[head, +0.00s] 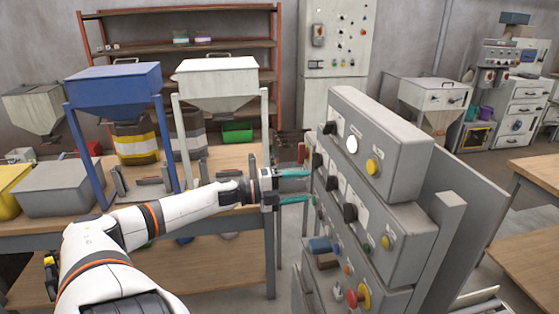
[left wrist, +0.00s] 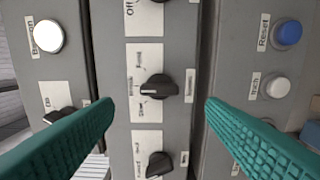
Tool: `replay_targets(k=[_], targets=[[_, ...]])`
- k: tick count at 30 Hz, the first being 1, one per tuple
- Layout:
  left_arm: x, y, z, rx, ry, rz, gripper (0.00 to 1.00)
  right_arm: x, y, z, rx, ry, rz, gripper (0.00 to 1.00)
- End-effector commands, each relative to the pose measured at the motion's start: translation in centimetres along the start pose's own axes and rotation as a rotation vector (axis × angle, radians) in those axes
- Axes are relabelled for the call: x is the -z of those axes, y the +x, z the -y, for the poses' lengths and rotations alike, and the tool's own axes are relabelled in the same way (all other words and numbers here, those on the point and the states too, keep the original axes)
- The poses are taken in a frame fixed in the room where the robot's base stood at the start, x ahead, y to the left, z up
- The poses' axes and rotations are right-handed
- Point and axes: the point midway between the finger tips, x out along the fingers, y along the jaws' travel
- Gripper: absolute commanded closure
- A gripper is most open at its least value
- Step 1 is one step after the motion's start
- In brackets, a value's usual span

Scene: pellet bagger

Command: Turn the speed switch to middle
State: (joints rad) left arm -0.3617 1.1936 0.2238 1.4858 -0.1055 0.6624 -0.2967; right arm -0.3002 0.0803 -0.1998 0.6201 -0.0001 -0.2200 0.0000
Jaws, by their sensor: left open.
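Several black rotary switches sit on the grey control panel. In the left wrist view one switch (left wrist: 158,87) on the middle panel lies between my fingers, its white pointer line toward the left of the picture. Its label is too blurred to read, so I cannot tell if it is the speed switch. It seems to be the middle-box switch (head: 332,183) in the head view. Another switch (left wrist: 158,164) shows below it. My left gripper (head: 309,186) is open with teal fingers, close in front of the panel. It also shows in the left wrist view (left wrist: 160,103). My right gripper is not in view.
A white button (left wrist: 48,36), another switch (left wrist: 60,117) and a blue Reset button (left wrist: 287,32) flank the middle panel. A red mushroom button (head: 359,296) sits low on the panel. A workbench (head: 230,160) with blue (head: 113,82) and white (head: 218,80) hoppers stands left.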

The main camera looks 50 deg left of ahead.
Motion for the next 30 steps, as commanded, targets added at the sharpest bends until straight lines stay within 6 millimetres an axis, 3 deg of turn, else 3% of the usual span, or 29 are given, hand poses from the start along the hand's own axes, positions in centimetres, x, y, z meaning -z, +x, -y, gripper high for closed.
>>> replay_targets(k=[12,30], targets=[[0.0,-4.8,0.0,0.000,-0.001,0.000,0.35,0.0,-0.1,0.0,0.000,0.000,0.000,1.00],[0.0,-5.2,0.0,0.000,0.000,0.000,0.35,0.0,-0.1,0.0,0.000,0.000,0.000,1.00]])
